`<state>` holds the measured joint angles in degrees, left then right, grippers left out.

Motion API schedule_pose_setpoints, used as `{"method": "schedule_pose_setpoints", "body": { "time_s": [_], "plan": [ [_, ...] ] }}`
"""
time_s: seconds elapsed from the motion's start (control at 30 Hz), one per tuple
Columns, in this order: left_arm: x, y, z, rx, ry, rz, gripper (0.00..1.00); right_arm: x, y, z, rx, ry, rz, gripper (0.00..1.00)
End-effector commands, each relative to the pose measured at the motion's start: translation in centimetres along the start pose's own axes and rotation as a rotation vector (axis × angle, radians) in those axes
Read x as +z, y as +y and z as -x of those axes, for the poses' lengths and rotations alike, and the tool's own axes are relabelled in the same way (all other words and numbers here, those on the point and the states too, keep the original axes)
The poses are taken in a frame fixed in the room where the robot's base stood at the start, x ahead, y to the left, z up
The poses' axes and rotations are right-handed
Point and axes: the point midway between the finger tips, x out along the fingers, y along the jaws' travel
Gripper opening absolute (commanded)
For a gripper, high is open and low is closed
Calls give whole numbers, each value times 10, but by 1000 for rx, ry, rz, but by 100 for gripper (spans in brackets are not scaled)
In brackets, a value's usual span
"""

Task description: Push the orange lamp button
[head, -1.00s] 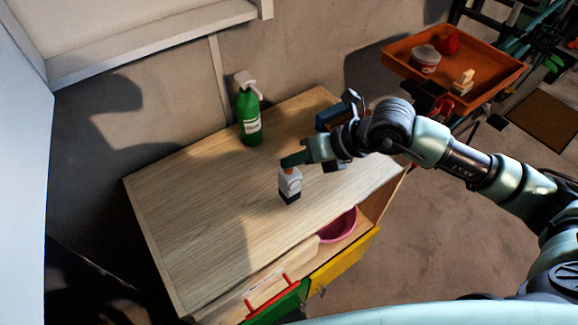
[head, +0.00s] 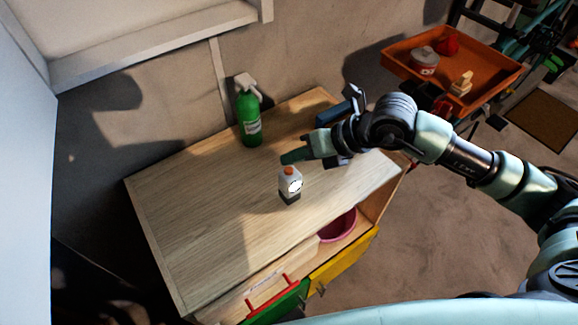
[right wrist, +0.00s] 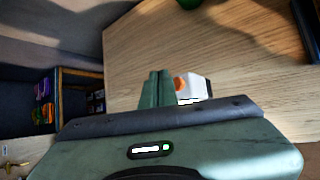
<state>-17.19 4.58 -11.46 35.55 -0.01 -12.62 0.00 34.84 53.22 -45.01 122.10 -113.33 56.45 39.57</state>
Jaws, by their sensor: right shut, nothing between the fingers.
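The small white lamp (head: 290,185) with a dark base stands upright on the wooden cabinet top. Its orange button (head: 289,171) is on top and uncovered, and its round front face glows bright. My right gripper (head: 284,158) is shut and empty, its fingertips a little above and behind the button, apart from it in the head view. In the right wrist view the shut green fingers (right wrist: 157,88) show beside the orange button (right wrist: 179,84) and the white lamp body (right wrist: 194,87). My left gripper is not in view.
A green spray bottle (head: 249,113) stands at the cabinet's back edge. A dark blue object (head: 332,114) lies behind my right wrist. A pink bowl (head: 338,226) sits in the open drawer below. An orange tray (head: 400,62) holds a tub, a red item and a pale block. The cabinet's left top is clear.

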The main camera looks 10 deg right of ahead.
Motion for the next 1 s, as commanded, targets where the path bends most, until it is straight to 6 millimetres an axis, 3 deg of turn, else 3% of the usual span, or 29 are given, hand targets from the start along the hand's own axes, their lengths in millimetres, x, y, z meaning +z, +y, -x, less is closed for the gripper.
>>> {"method": "schedule_pose_setpoints", "body": {
  "time_s": [0.6,1.0],
  "plan": [
    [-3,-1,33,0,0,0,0,30,30,41,1,-2,2,0],
    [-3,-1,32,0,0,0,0,30,30,41,1,-1,1,0]
  ]
}}
